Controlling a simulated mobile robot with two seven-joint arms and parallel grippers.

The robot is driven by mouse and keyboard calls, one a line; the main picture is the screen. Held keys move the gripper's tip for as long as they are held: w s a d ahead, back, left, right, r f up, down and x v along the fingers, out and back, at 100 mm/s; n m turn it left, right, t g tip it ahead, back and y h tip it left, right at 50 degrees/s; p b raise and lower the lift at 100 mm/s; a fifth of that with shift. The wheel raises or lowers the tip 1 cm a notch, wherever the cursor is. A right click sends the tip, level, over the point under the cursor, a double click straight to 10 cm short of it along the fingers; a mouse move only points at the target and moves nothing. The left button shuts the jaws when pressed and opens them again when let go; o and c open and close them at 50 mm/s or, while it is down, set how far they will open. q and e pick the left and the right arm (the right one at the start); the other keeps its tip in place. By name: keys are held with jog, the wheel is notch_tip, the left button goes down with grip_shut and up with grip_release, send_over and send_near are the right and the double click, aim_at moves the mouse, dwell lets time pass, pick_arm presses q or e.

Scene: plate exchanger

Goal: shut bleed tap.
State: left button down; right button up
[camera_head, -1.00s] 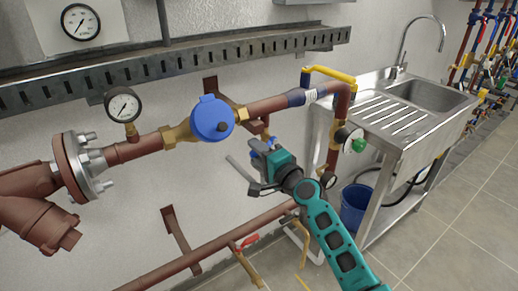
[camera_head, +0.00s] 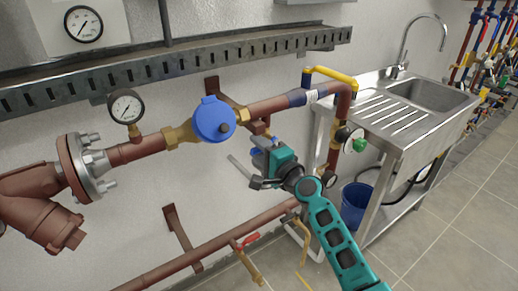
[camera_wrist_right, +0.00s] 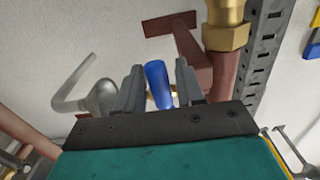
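A small blue tap handle (camera_wrist_right: 158,85) shows in the right wrist view, between the two fingers of my right gripper (camera_wrist_right: 160,80). The fingers are apart, one on each side of it, with a visible gap at least on the right. In the head view my teal right gripper (camera_head: 262,168) is below the brown pipe, right of the blue-capped meter, and a bit of the blue handle (camera_head: 257,152) shows by its fingers. The tap body is mostly hidden by the gripper. My left gripper is not in view.
A blue-capped brass meter (camera_head: 213,119) and a pressure gauge (camera_head: 126,106) sit on the brown pipe. A yellow lever (camera_head: 332,73) and green knob (camera_head: 360,143) are to the right, by the steel sink (camera_head: 425,95). A red-handled tap (camera_head: 248,240) is below.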

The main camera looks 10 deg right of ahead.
jog(key=shift+o, duration=0.6)
jog(key=shift+r, duration=0.15)
